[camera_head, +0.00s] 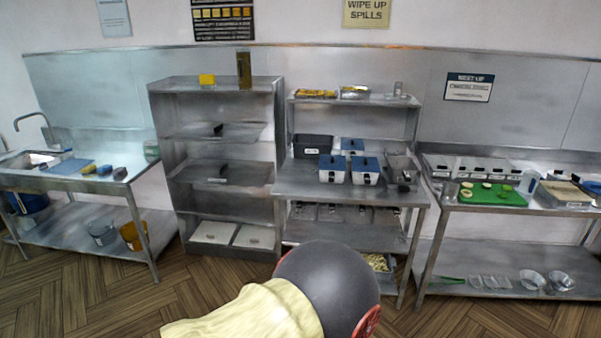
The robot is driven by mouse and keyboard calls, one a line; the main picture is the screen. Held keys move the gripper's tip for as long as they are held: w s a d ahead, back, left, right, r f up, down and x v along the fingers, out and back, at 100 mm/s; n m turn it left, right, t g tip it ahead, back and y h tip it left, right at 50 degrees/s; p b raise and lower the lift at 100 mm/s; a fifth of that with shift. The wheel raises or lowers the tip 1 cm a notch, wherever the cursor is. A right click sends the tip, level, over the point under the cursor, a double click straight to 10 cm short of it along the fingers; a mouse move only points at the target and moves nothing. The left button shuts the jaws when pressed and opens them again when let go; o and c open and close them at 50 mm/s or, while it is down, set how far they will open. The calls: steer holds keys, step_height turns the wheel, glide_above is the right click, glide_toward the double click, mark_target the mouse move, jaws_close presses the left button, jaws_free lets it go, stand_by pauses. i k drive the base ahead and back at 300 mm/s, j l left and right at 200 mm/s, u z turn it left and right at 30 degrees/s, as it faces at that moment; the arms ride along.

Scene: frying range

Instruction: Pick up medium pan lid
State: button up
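I cannot tell for sure which thing is the medium pan lid. In the head view, the metal shelf unit (158,160) left of centre holds flat greyish pieces with dark upright parts, one on an upper shelf (217,130) and one on a middle shelf (222,172). They are too small and dim to identify. Blue lids (334,162) cover white containers (362,178) on the central steel table. My gripper is not in view. Only part of my arm shows at the bottom centre, apart from the furniture.
Left is a sink bench (60,182) with cloths and two buckets below. Right is a prep table (470,207) with a green cutting board (492,194) and bowls (532,280) below. Two pale flat pieces (211,232) lie on the shelf unit's bottom. Wood floor (100,300) is open in front.

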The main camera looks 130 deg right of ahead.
mark_target(198, 171)
steer(key=z, duration=4)
steer(key=i+u, duration=0.15)
steer(key=i, duration=0.35)
steer(key=i+l+u, duration=0.1)
steer(key=i, duration=0.4)
steer(key=i+l+u, duration=0.15)
steer(key=i, duration=0.35)
steer(key=i+l+u, duration=0.1)
steer(key=i, duration=0.35)
steer(key=i+l+u, duration=0.15)
steer(key=i, duration=0.35)
steer(key=i+l+u, duration=0.15)
steer(key=i+l, duration=0.2)
steer(key=i+l+u, duration=0.15)
steer(key=i+l, duration=0.7)
